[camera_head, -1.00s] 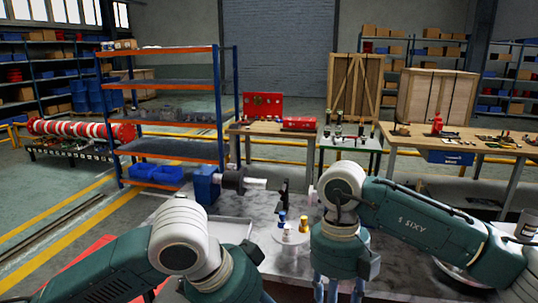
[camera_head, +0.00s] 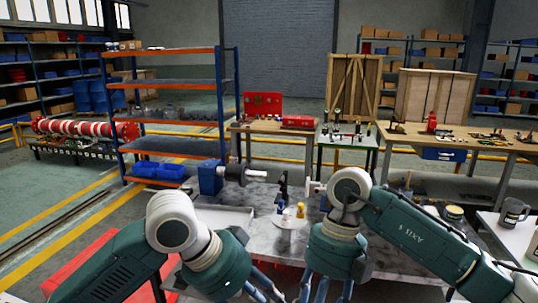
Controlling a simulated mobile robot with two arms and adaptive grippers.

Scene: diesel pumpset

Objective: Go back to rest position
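Both of my arms are bent over the marble-topped table (camera_head: 262,194) in the head view. My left gripper (camera_head: 268,288) is at the bottom middle, left of my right gripper, and points down and to the right. My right gripper (camera_head: 324,291) points down close beside it. Their fingertips run to or past the bottom edge of the picture, so I cannot tell how far they are spread. I see nothing held in either one. The two grippers are near each other with a small gap between them.
A blue machine (camera_head: 210,177) with a grey cylinder, a black stand (camera_head: 282,190) and a round white plate (camera_head: 288,222) with small blue, yellow and white pieces are on the table. A grey tray (camera_head: 226,217) lies left. A dark mug (camera_head: 513,213) stands far right.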

